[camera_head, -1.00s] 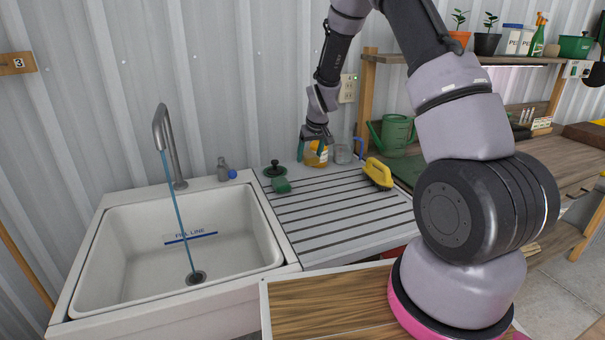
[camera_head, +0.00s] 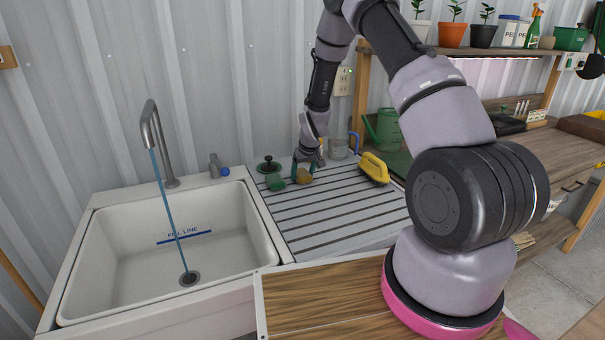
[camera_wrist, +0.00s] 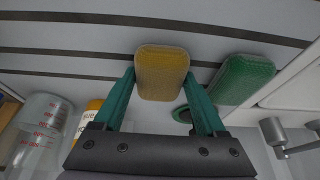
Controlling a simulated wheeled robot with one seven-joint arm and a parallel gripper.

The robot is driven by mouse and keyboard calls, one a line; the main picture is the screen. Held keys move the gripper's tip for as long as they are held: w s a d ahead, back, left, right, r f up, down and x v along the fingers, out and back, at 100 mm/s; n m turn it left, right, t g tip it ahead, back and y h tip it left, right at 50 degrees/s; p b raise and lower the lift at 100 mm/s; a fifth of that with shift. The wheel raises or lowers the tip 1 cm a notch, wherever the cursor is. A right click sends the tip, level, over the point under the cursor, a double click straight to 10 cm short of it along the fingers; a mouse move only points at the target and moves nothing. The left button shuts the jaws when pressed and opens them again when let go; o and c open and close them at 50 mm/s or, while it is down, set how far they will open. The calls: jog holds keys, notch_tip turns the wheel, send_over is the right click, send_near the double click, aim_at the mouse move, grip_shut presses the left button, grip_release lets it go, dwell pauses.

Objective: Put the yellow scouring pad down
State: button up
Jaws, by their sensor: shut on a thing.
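The yellow scouring pad (camera_wrist: 162,72) is pinched between the teal fingers of my gripper (camera_wrist: 161,82) in the wrist view. In the head view the pad (camera_head: 304,177) shows just under my gripper (camera_head: 306,168), low over the grooved draining board (camera_head: 330,215) beside the sink. I cannot tell whether the pad touches the board. A green pad (camera_wrist: 243,80) lies close to the right of it in the wrist view, and to its left in the head view (camera_head: 276,182).
A clear measuring jug (camera_wrist: 42,125) and an orange bottle (camera_wrist: 88,118) stand near my gripper. The sink (camera_head: 110,265) is left; the board's front is clear.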

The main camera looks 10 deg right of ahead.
jog(key=o, duration=1.6)
jog(key=shift+c, duration=0.2)
jog(key=s+d+r+m, duration=0.1)
jog(key=s+r, duration=0.5)
jog(key=r, duration=0.5)
jog(key=s+d+r+m+t, duration=0.15)
jog(key=s+r, duration=0.35)
jog(key=r, duration=0.7)
jog(key=s+d+r+m, duration=0.1)
jog(key=s+d+r, duration=0.1)
jog(key=s+r, duration=0.65)
jog(key=s+r+m, duration=0.1)
jog(key=s+r, duration=0.5)
jog(key=s, duration=0.2)
jog(key=s+d+r+m+t+y, duration=0.1)
jog(key=s+r+m, duration=0.1)
jog(key=s+r, duration=0.4)
jog(key=s, duration=0.3)
